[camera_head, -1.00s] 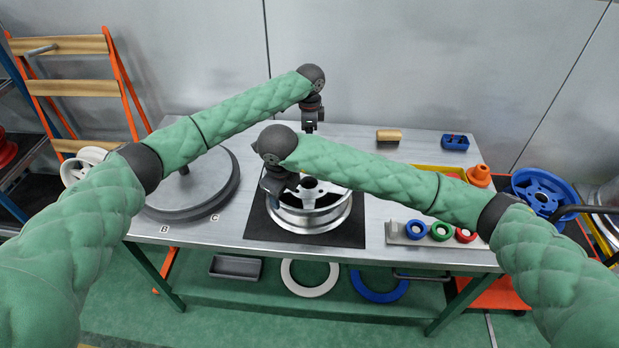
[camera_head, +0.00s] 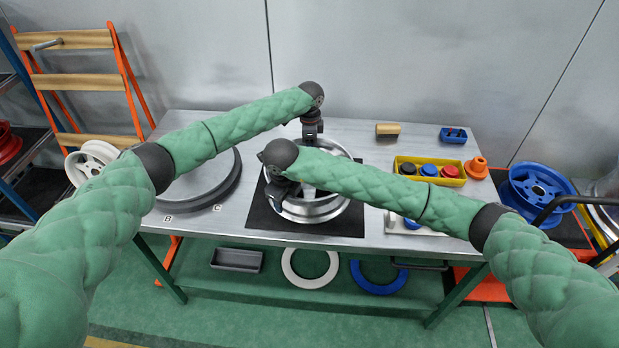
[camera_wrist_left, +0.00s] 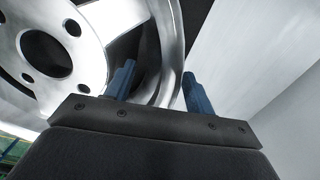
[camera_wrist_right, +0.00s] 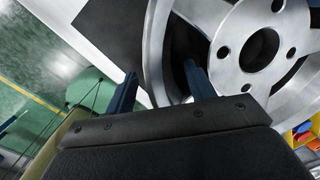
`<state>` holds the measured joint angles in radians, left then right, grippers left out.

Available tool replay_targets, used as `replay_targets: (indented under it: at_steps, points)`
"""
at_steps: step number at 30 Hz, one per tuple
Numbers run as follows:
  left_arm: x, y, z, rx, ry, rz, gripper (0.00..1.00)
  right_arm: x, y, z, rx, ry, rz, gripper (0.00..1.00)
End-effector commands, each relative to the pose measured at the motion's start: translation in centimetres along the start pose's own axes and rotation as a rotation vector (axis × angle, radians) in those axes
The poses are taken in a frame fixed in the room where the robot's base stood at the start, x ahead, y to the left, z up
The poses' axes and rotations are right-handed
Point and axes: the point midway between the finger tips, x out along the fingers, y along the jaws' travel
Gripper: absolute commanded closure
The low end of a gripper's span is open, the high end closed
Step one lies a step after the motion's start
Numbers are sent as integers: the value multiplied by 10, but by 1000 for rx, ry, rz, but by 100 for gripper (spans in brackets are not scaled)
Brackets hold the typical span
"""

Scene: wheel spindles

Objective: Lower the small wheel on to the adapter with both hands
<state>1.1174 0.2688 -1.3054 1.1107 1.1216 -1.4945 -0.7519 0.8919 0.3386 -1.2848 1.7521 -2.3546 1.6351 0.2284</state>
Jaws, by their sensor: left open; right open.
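The small silver wheel (camera_head: 325,213) lies flat on a black mat (camera_head: 345,226) on the table. My left gripper (camera_head: 311,138) is at its far rim. In the left wrist view its open fingers (camera_wrist_left: 158,88) stand on either side of the rim, with the wheel's hub face (camera_wrist_left: 90,50) at the left. My right gripper (camera_head: 277,192) is at the near left rim. In the right wrist view its open fingers (camera_wrist_right: 160,88) also straddle the rim, the hub face (camera_wrist_right: 255,60) at the right. I cannot make out the adapter; my left forearm hides part of the round grey plate (camera_head: 205,190).
A yellow bin (camera_head: 402,168) with coloured parts, an orange cone piece (camera_head: 477,167), a blue block (camera_head: 453,135) and a wooden block (camera_head: 388,129) stand on the table's right half. A blue wheel (camera_head: 540,190) is beyond its right edge. Rings lie on the lower shelf.

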Motion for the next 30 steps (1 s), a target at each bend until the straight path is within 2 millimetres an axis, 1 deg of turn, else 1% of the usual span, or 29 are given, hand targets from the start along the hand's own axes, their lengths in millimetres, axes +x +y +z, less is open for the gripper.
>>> replay_targets:
  at_steps: [9, 11, 15, 18, 30]
  points:
    - [2, 0, 0, 0, 0, 0, 46, 2, 0, 0, -1, 0, 0, 46]
    - [2, 0, 0, 0, 0, 0, 56, 2, 0, 0, -1, 0, 0, 56]
    - [2, 0, 0, 0, 0, 0, 83, 2, 0, 0, 0, 0, 0, 83]
    - [2, 0, 0, 0, 0, 0, 100, 2, 0, 0, 0, 0, 0, 100]
    - [0, 0, 0, 0, 0, -1, 100, 1, 0, 0, 0, 0, 0, 100]
